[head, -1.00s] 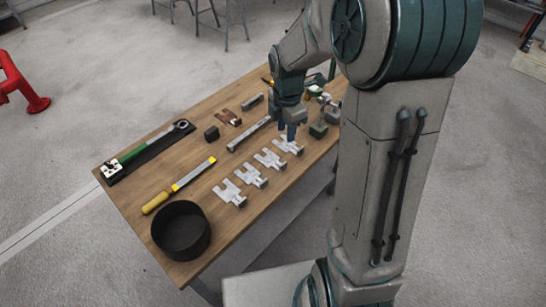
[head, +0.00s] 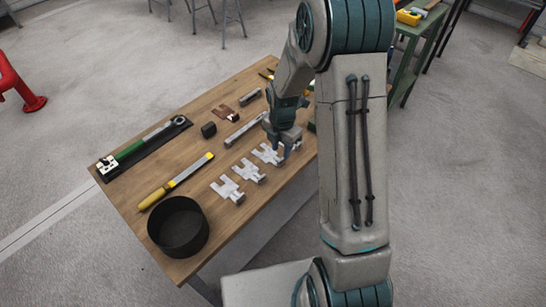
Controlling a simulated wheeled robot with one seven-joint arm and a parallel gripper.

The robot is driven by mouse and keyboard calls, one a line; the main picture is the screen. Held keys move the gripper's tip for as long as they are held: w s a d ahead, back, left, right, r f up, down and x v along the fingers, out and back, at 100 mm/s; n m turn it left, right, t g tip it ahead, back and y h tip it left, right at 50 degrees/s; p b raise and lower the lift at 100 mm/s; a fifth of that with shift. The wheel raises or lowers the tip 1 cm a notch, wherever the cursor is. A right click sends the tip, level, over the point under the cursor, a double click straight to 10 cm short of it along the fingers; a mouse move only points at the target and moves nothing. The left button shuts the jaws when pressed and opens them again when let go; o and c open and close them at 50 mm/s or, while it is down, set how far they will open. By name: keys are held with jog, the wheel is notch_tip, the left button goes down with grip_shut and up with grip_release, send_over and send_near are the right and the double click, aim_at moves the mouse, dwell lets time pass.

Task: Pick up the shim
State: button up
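Several pale forked metal shims lie in a slanting row on the wooden table (head: 210,215). The nearest shim (head: 227,188) and the second shim (head: 248,171) are fully in sight. The third shim (head: 267,153) lies just left of my gripper. A farther shim (head: 297,146) is mostly hidden behind my gripper and arm. My gripper (head: 284,151) points down over the row, between the third and the farther shim. Its fingers are too small and overlapped to show their gap, or whether they touch a shim.
A black round bin (head: 178,227) stands at the table's near corner. A yellow-handled file (head: 175,182), a torque wrench (head: 145,147) on a dark mat, a small dark block (head: 209,130) and a grey bar (head: 245,131) lie left of the row. A green bench (head: 412,55) stands behind.

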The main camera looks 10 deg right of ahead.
aim_at(269, 153)
notch_tip(269, 153, down, 4)
jog(key=shift+d+f, duration=0.1)
jog(key=shift+f, duration=0.1)
grip_shut()
jog(key=shift+r, duration=0.1)
